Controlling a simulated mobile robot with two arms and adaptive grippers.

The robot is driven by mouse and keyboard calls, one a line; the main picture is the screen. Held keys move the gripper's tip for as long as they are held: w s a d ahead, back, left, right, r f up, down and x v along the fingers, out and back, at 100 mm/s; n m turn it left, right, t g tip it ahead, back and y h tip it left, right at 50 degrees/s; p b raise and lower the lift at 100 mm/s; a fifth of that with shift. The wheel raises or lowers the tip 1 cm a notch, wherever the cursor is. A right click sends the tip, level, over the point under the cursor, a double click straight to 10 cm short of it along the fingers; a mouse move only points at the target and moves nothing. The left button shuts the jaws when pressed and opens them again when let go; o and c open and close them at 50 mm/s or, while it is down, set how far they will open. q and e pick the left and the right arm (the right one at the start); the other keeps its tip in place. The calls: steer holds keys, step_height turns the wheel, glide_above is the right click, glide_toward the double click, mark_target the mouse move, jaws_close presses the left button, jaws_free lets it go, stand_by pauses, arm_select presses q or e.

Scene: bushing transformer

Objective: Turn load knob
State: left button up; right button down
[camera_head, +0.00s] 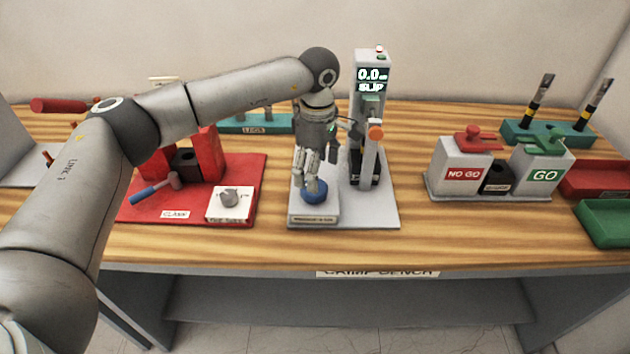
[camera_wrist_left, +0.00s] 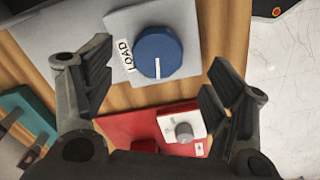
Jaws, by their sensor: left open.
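The blue round load knob (camera_head: 316,191) sits on the grey plate of the test stand, near its front. In the left wrist view the knob (camera_wrist_left: 158,50) shows a white pointer line, with a LOAD label (camera_wrist_left: 125,56) beside it. My left gripper (camera_head: 305,170) points down just above and behind the knob and partly hides it in the head view. In the wrist view the open gripper (camera_wrist_left: 157,72) has its fingers apart, with the knob beyond and between them; I see no clear contact. My right gripper is not in view.
The stand's column has a display (camera_head: 372,80) reading 0.0 and SLIP, and an orange-topped post (camera_head: 375,132) close right of my gripper. A red clamp base (camera_head: 240,165) with a grey knob (camera_head: 229,197) lies left. NO GO (camera_head: 464,174) and GO (camera_head: 545,174) boxes stand right.

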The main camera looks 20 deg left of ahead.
mark_target(310, 198)
arm_select(q)
step_height(310, 198, down, 4)
steer(key=shift+w+a+f+p, duration=0.1)
steer(key=shift+f+p, duration=0.1)
steer(key=shift+p, duration=0.3)
steer(key=shift+f, duration=0.65)
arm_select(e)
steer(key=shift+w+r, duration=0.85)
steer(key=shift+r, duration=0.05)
arm_select(q)
steer(key=c, duration=1)
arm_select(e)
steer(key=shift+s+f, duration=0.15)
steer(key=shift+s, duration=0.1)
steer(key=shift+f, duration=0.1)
